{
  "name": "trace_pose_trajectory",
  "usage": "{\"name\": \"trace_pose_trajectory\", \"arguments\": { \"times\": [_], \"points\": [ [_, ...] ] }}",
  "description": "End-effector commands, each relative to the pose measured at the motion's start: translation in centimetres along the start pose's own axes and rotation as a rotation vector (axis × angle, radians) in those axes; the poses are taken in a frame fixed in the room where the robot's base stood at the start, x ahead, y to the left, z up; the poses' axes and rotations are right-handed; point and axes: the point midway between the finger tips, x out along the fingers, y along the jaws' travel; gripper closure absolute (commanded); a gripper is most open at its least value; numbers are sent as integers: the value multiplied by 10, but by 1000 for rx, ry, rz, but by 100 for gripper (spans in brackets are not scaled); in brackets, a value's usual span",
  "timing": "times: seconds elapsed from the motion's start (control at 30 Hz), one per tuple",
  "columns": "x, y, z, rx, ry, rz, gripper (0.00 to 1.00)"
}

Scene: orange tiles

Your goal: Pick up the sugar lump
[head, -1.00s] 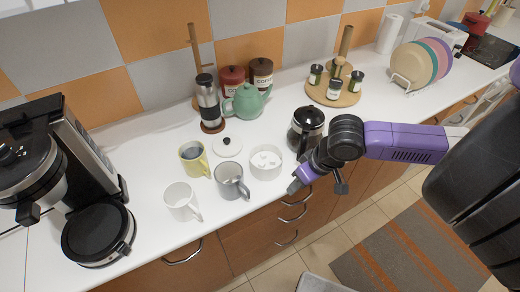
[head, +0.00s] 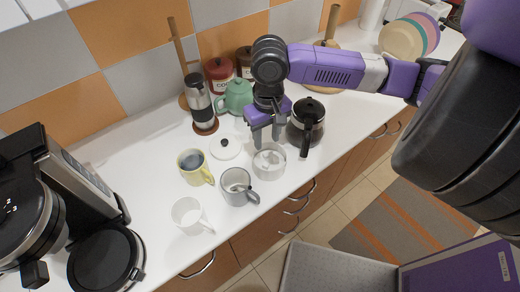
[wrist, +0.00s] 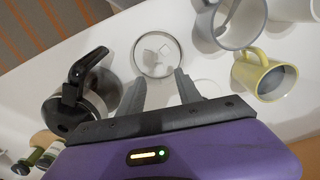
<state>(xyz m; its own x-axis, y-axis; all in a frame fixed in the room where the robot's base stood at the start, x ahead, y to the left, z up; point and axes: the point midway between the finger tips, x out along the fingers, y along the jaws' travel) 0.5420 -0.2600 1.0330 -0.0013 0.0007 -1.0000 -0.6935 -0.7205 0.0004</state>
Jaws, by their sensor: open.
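Pale sugar lumps lie in a small round bowl (head: 283,170) on the white counter. In the wrist view, a lump (wrist: 163,50) shows inside the bowl (wrist: 137,60). My gripper (head: 266,141) points down above the bowl's back edge in the head view, its two fingers apart. In the wrist view my gripper (wrist: 160,80) has its fingertips just short of the bowl's rim, with nothing between them. In the head view the lumps are too small and shadowed to tell apart.
A glass coffee pot (head: 305,118) stands close right of my gripper. A grey mug (head: 236,186), a yellow mug (head: 193,168) and a white mug (head: 188,215) stand left of the bowl. A white lid (head: 225,150) lies behind it. A green teapot (head: 236,97) is further back.

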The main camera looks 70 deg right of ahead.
Motion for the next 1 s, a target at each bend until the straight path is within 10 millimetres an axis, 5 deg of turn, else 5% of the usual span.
{"name": "trace_pose_trajectory", "arguments": {
  "times": [1.0],
  "points": [
    [70, 2, -1, -3, 2, 0, 59]
  ]
}}
